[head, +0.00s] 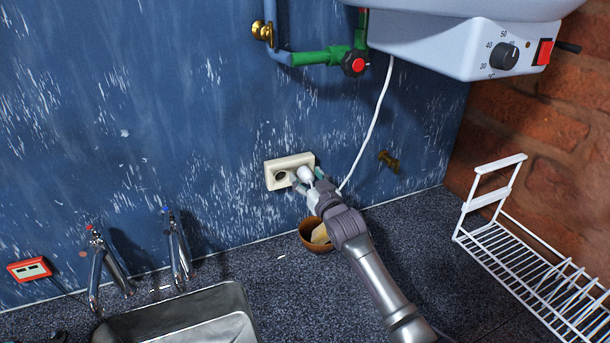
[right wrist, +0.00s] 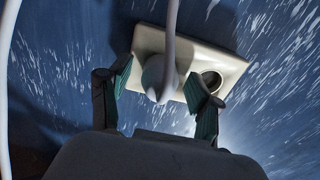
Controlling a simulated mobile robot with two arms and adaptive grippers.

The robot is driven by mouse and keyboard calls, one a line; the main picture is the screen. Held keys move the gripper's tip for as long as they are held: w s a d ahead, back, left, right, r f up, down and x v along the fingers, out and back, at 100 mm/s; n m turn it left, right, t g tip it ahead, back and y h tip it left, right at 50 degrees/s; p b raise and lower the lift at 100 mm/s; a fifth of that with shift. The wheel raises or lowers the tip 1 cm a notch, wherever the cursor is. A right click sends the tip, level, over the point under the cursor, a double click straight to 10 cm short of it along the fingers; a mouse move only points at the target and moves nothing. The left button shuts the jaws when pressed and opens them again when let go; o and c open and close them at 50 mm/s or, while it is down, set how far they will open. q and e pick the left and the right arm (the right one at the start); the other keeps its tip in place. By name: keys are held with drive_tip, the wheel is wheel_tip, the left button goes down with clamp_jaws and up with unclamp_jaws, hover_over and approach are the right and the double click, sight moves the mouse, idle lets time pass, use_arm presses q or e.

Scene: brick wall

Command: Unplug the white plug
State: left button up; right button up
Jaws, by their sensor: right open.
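The white plug (head: 305,174) sits in the right socket of a cream double wall outlet (head: 272,168). In the right wrist view the plug (right wrist: 157,77) is in the outlet plate (right wrist: 233,68), and its white cord passes in front of it. My right gripper (head: 307,183) is at the outlet. In the right wrist view its dark, green-padded fingers (right wrist: 160,88) are open, one on each side of the plug, with visible gaps between. The other socket hole is empty and lies by one finger.
The white cord (head: 376,113) hangs from a water heater (head: 450,50) above. A brown bowl (head: 308,236) stands on the counter below my right gripper. A metal sink (head: 180,315) lies left and a white wire rack (head: 520,270) right.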

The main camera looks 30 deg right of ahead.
sight(309, 181)
drive_tip(key=shift+p, duration=0.35)
idle(0.6)
clamp_jaws()
idle(0.3)
drive_tip(key=shift+s, duration=0.1)
drive_tip(key=shift+s+p, duration=0.15)
drive_tip(key=shift+p, duration=0.15)
drive_tip(key=shift+s+r+p, duration=0.1)
drive_tip(key=shift+s+p, duration=0.2)
drive_tip(key=shift+s, duration=0.35)
drive_tip(key=shift+s+a+p, duration=0.2)
drive_tip(key=shift+s+p, duration=1.1)
drive_tip(key=shift+s, duration=0.8)
